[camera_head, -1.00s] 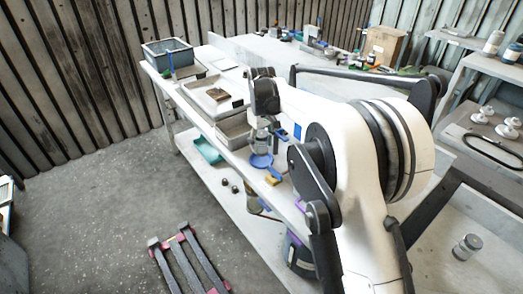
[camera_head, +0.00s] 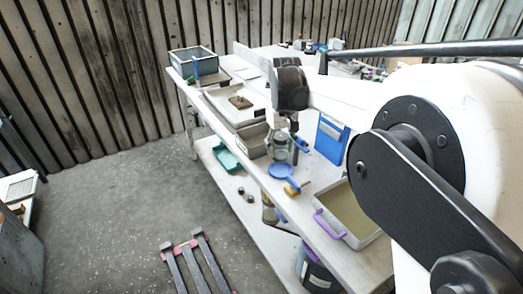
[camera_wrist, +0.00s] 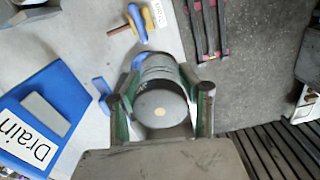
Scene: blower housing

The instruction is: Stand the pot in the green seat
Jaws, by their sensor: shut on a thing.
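The pot (camera_wrist: 160,104) is a grey, round vessel with a ringed side; in the wrist view its round end with a pale spot faces the camera. My gripper (camera_wrist: 160,118) is shut on it, one finger on each side, with green on both fingers. In the head view my gripper (camera_head: 285,141) holds the pot (camera_head: 279,153) close to the front edge of the workbench, just behind a round blue dish. I cannot tell whether the pot touches the bench. I cannot make out the green seat for certain; a teal tray (camera_head: 226,158) sits on the lower shelf.
The blue dish (camera_head: 280,171) and a yellow-handled tool (camera_head: 295,188) lie near the edge. A grey bin with a purple handle (camera_head: 329,224) stands to the right, shallow trays (camera_head: 232,105) to the left.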

